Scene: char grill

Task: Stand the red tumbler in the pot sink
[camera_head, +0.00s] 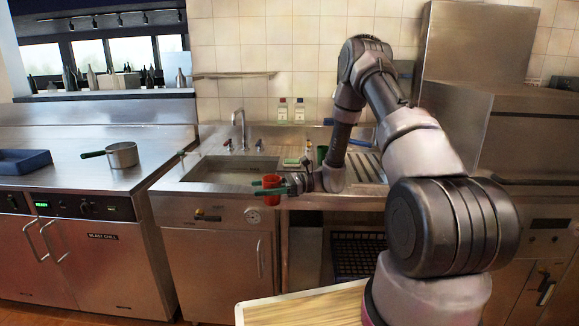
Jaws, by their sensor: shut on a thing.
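The red tumbler (272,182) is upright near the front right corner of the sink in the head view. The pot sink (212,171) is a rectangular basin in the steel counter, behind and left of the tumbler. The tumbler overlaps the sink's front right rim in the picture; its exact height over the rim cannot be told.
A faucet (240,130) rises behind the sink. A green cup (322,154) stands right of the sink, near my arm. A saucepan (122,155) and a blue tray (24,162) sit on the left counter.

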